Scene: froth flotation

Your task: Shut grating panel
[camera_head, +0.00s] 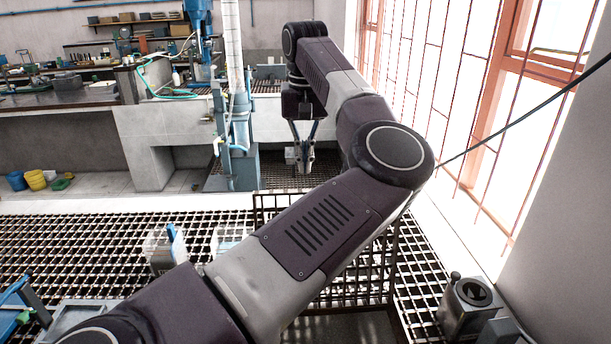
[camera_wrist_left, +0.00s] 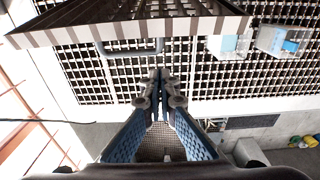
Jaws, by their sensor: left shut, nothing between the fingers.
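The grating panel (camera_head: 378,272) stands raised and roughly upright, with a dark opening (camera_head: 350,328) in the floor grating in front of it. My left arm crosses in front and hides much of the panel. My left gripper (camera_head: 304,168) is beyond the panel's top edge, pointing down, shut and empty. In the left wrist view the shut fingertips (camera_wrist_left: 160,84) are apart from the panel (camera_wrist_left: 130,32), whose edge shows across the top. A grey bar-shaped handle (camera_wrist_left: 130,52) shows beside that edge. My right gripper is not in view.
Fixed floor grating (camera_head: 90,238) spreads to the left, with clear containers (camera_head: 165,252) on it. A blue machine stand (camera_head: 238,165) is beyond. A barred window (camera_head: 450,80) and wall close off the right. A metal block (camera_head: 468,305) sits at lower right.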

